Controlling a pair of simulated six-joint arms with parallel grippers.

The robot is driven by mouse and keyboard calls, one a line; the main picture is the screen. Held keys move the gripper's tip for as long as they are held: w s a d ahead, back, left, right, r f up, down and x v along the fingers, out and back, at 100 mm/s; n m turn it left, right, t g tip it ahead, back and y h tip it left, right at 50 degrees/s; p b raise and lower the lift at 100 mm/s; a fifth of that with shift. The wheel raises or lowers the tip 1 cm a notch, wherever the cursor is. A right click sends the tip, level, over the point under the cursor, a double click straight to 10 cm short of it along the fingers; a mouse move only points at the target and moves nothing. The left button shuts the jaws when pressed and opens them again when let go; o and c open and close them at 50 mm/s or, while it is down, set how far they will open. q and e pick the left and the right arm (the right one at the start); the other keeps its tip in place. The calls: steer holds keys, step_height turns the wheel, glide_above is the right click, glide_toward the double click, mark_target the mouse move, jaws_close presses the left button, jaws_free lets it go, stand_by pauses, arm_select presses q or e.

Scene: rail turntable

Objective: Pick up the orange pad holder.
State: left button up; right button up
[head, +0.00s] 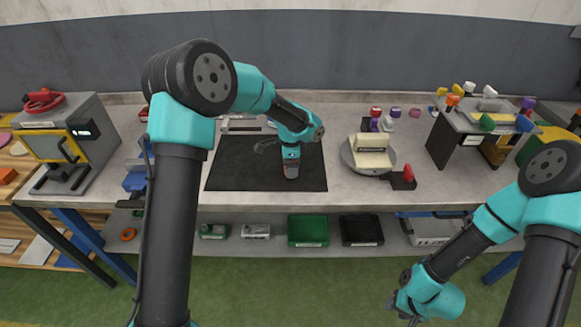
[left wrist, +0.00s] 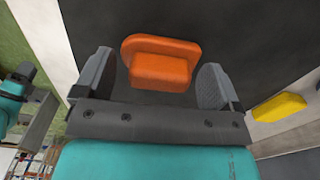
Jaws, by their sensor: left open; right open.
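The orange pad holder (left wrist: 162,62) lies on the black mat (left wrist: 245,30) in the left wrist view: a rounded plate with a raised block on it. My left gripper (left wrist: 155,72) is open, with one grey finger on each side of the holder. Gaps show beside it, so it is not clamped. In the head view, my left gripper (head: 290,176) points down over the black mat (head: 235,175); the holder is mostly hidden there. My right gripper (head: 403,306) is open and empty, low in front of the table, away from the holder.
A yellow piece (left wrist: 280,107) lies near the left gripper. A round turntable (head: 347,158) with a cream block (head: 373,150) stands right of the mat. A grey machine (head: 85,140) stands at the left, a raised stand (head: 446,148) at the right. The mat's left part is clear.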

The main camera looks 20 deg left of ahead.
arm_select(q)
steer(key=shift+c, duration=0.4)
steer(key=c, duration=0.9)
steer(key=shift+r, duration=0.15)
steer(key=shift+c, duration=0.2)
steer(key=shift+r, duration=1.35)
steer(key=s+d+r, duration=0.1)
steer(key=s+d, duration=0.1)
steer(key=s, duration=0.5)
steer(key=s+d+r, duration=0.1)
steer(key=s+d, duration=0.1)
steer(key=s, duration=0.6)
steer(key=shift+s+d, duration=0.2)
steer(key=o, duration=0.3)
steer(key=shift+c, duration=1)
